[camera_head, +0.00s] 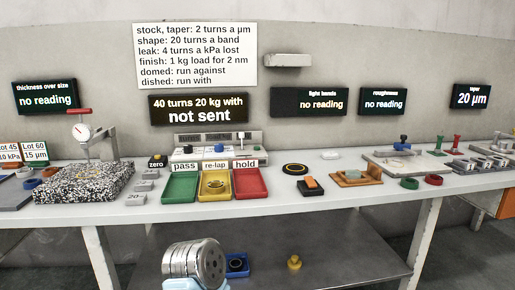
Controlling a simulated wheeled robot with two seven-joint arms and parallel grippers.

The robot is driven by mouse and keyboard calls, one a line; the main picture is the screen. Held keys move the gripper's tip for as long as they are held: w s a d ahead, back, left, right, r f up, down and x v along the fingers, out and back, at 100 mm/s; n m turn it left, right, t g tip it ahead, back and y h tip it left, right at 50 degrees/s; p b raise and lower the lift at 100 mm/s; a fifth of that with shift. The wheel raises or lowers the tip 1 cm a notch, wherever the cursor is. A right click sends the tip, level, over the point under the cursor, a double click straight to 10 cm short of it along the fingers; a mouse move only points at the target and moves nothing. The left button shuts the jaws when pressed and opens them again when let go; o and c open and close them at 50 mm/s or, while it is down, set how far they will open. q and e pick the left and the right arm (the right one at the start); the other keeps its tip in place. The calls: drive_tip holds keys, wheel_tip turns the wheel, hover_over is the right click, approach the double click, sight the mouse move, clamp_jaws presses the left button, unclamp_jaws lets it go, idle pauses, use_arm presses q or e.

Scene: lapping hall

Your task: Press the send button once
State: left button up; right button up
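A grey control panel (218,138) stands at the back of the bench, behind the trays. No send label is legible, so I cannot tell which control is the send button. Above it, a black display (199,109) reads "40 turns 20 kg with" and "not sent". No gripper fingers show in the head view. A silver cylindrical part with a light blue piece below it shows at the bottom, apparently part of my arm, well in front of the panel.
Green (180,187), yellow (215,194) and red (250,183) trays labelled pass, re-lap and hold stand before the panel. A zero button box (157,161) is to their left, near a speckled granite block (84,183). A lower shelf (340,250) holds a yellow knobbed piece (294,262).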

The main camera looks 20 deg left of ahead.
use_arm(q)
clamp_jaws()
idle(1.3)
